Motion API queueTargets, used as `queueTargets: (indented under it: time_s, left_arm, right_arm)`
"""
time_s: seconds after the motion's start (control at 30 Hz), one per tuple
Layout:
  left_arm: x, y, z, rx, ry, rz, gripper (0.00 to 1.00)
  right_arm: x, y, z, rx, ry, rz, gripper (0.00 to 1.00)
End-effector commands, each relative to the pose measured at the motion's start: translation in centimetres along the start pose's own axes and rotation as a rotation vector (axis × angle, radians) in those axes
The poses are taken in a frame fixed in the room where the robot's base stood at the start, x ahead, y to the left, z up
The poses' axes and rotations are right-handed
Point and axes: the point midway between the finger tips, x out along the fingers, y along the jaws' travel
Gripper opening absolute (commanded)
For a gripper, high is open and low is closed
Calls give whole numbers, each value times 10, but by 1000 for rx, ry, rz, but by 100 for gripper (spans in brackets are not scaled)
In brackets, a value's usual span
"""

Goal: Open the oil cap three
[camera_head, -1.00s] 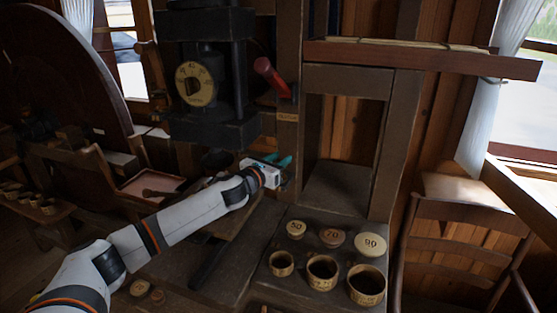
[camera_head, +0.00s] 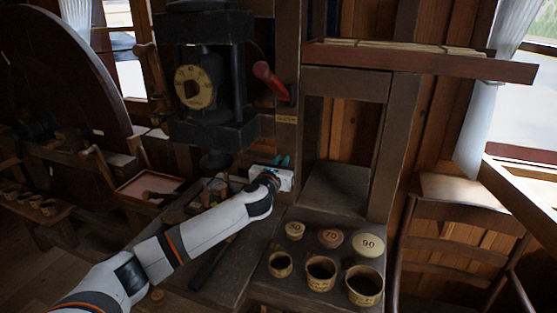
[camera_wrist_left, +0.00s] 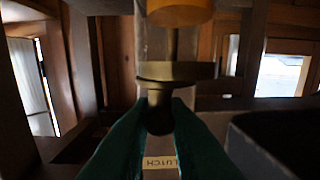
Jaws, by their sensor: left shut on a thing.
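My left gripper (camera_head: 282,160) is at the front of the wooden post, below the red-handled lever. In the left wrist view its green fingers are shut on a dark, rounded knob-like piece (camera_wrist_left: 159,108). Above that piece in the same view are a flat brass disc (camera_wrist_left: 176,72) and an amber cylinder (camera_wrist_left: 181,11). I cannot tell for sure whether this fitting is oil cap three. In the head view the gripper hides the held piece. My right gripper is not in view.
A dark press with a round dial (camera_head: 195,87) stands left of the post. A red-handled lever (camera_head: 268,80) sticks out above my gripper. Numbered lids (camera_head: 330,238) and round cups (camera_head: 321,273) stand on the bench at right.

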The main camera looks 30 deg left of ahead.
Motion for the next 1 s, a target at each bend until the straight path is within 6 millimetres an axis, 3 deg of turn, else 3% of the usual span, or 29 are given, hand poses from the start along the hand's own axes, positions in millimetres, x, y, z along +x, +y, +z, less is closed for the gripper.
queueTargets:
  time_s: [0.23, 0.53, 1.0]
  left_arm:
    - [4, 12, -3, -5, -1, -234, 0]
    - [11, 21, -1, -3, 0, -521, 0]
    - [23, 28, 4, -2, 2, -905, 0]
  right_arm:
    - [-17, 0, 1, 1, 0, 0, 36]
    - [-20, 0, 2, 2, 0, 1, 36]
    - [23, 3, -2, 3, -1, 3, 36]
